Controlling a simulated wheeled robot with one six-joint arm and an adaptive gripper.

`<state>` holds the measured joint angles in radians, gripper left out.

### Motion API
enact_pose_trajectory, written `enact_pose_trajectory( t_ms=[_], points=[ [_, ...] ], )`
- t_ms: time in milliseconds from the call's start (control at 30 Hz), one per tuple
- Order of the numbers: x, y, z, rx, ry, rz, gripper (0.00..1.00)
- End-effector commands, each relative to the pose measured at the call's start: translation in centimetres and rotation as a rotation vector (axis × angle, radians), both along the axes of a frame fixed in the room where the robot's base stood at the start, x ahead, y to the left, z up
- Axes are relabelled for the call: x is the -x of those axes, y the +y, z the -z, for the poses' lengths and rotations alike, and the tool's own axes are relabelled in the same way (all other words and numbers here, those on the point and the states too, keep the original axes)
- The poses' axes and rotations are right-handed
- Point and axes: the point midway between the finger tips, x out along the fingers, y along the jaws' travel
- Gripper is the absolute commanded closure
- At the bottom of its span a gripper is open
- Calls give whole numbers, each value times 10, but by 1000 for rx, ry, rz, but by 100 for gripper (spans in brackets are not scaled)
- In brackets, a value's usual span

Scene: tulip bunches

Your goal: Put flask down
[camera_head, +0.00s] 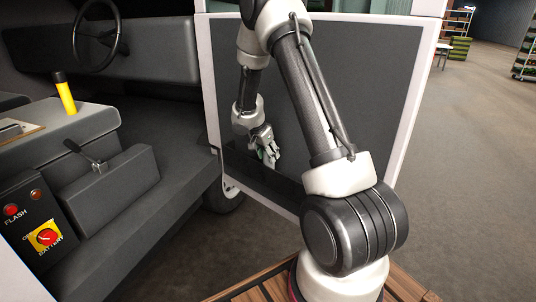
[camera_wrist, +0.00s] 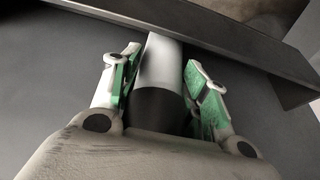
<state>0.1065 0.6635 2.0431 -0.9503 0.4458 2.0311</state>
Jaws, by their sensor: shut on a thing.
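My gripper (camera_head: 268,152) is low in front of the dark inner panel of the open vehicle door, pointing down. In the wrist view my gripper (camera_wrist: 164,60) is shut on a pale cylinder with a black end, seemingly the flask (camera_wrist: 160,72). The green-padded fingers lie on both sides of it. The flask's far end meets the edge of a dark ledge (camera_wrist: 215,42); I cannot tell whether it is inside, behind or only above it. In the head view I cannot make out the flask.
A low dark door pocket (camera_head: 255,172) runs along the bottom of the door (camera_head: 375,90). A yellow cylinder with a black top (camera_head: 65,92) stands on the grey console at left. The cab has a steering wheel (camera_head: 98,35) and lever (camera_head: 88,155). Open floor lies at right.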

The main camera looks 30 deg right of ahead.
Motion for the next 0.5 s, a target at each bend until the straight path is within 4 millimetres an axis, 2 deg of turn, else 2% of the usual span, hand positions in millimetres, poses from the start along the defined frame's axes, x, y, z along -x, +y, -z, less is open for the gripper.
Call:
enact_pose_trajectory(
  t_ms=[167, 200, 300, 500],
  points=[
    [0, 0, 2, 0, 0, 1, 86],
    [0, 0, 2, 0, 0, 1, 48],
    [0, 0, 2, 0, 0, 1, 33],
    [0, 0, 2, 0, 0, 0, 33]
  ],
)
